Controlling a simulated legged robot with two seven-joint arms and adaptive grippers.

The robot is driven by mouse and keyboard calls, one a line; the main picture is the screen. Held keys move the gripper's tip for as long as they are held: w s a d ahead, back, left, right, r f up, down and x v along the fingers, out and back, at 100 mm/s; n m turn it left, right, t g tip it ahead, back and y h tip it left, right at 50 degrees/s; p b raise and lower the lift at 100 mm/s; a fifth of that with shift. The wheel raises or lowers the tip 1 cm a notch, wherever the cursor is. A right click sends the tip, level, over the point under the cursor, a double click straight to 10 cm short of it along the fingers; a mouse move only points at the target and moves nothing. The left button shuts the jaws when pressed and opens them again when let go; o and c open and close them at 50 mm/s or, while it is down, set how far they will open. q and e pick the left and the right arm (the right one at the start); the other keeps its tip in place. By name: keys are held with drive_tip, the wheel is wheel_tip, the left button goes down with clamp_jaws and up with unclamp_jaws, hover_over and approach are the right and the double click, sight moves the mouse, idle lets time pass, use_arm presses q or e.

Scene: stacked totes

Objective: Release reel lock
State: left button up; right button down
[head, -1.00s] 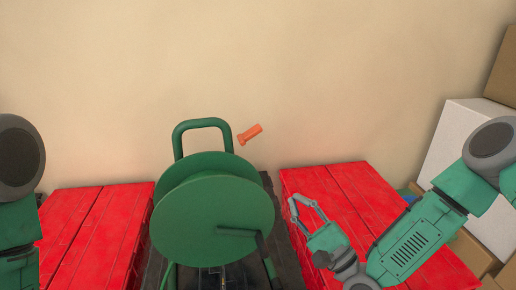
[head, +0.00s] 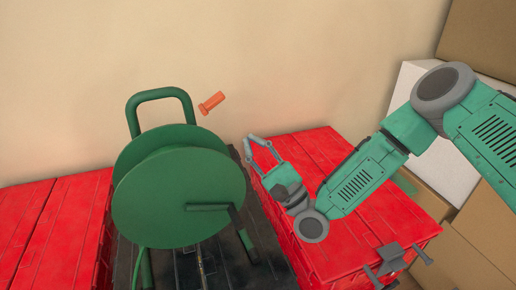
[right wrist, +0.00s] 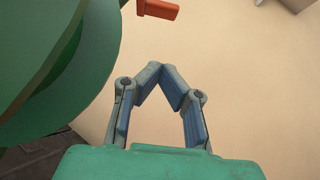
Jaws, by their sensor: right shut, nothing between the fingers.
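A green hose reel (head: 180,195) with a round drum and a tubular frame stands at centre left in the head view. An orange peg-like piece (head: 212,103), which may be the lock, shows above and right of the drum; it also shows at the top of the right wrist view (right wrist: 158,9). My right gripper (head: 258,140) is shut and empty, right of the drum and below the orange piece, apart from both. In the right wrist view its fingertips (right wrist: 168,86) come together below the orange piece. My left gripper is out of view.
The reel stands on a dark slatted surface (head: 215,260) between red totes, one at left (head: 50,220) and one at right (head: 320,150). A dark crank handle (head: 215,207) is on the drum's face. Cardboard boxes (head: 470,255) and a white box (head: 445,160) stand at right.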

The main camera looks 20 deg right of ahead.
sight(212, 103)
drive_tip(key=w+a+r, duration=0.3)
drive_tip(key=a+r, duration=0.1)
drive_tip(key=r, duration=0.2)
drive_tip(key=shift+w+r, duration=0.3)
drive_tip(key=shift+r, duration=0.1)
drive_tip(key=shift+a, duration=0.15)
drive_tip(key=shift+r+n, duration=0.1)
drive_tip(key=shift+n, duration=0.2)
drive_tip(key=shift+r+n+g+y, duration=0.15)
drive_tip(key=shift+n+g+y, duration=0.25)
drive_tip(key=shift+g, duration=0.2)
